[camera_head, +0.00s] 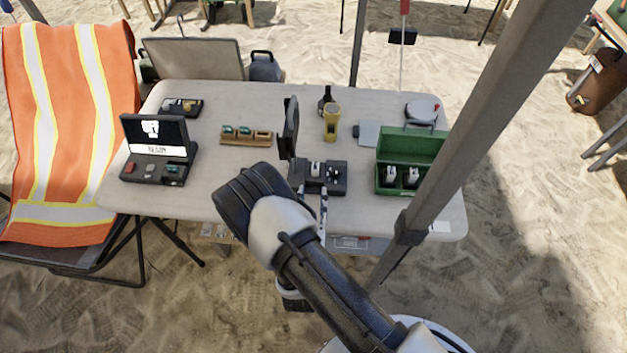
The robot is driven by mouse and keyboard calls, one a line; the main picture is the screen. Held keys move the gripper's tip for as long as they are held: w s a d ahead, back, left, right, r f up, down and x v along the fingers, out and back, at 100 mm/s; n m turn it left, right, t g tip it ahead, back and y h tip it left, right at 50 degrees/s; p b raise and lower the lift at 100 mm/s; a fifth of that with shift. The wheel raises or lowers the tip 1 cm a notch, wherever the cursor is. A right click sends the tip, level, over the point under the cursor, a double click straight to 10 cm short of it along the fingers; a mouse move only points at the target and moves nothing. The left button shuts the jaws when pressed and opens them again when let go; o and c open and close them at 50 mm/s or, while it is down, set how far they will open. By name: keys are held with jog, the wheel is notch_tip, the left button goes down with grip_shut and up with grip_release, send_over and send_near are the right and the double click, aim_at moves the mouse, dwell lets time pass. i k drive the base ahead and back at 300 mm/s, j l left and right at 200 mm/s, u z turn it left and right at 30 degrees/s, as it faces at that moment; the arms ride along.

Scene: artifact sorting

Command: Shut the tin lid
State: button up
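Three cases stand open on the table, and I cannot tell for certain which is the tin. The middle black case (335,188) has its dark lid (290,128) standing up on its left side, seen nearly edge-on, with small pale items inside. The left black case (128,177) has its lid (172,130) raised at the back, with a white picture and label. The green box (383,178) at the right has its lid (412,145) raised at the back and pale items inside. My gripper (312,193) is at the middle case's front edge, partly hidden by my arm; its opening and any contact are unclear.
A wooden tray (232,141) with small green pieces, a yellow cylinder (331,124), a dark bottle (325,98) and a small dark tray (181,107) stand farther back. A grey pole (480,130) crosses the table's right side. The table (230,180) has free room left of centre.

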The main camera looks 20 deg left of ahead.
aim_at(405, 144)
jog(key=k+l, duration=0.2)
jog(key=k, duration=0.3)
jog(key=k+l, duration=0.15)
jog(key=k, duration=0.3)
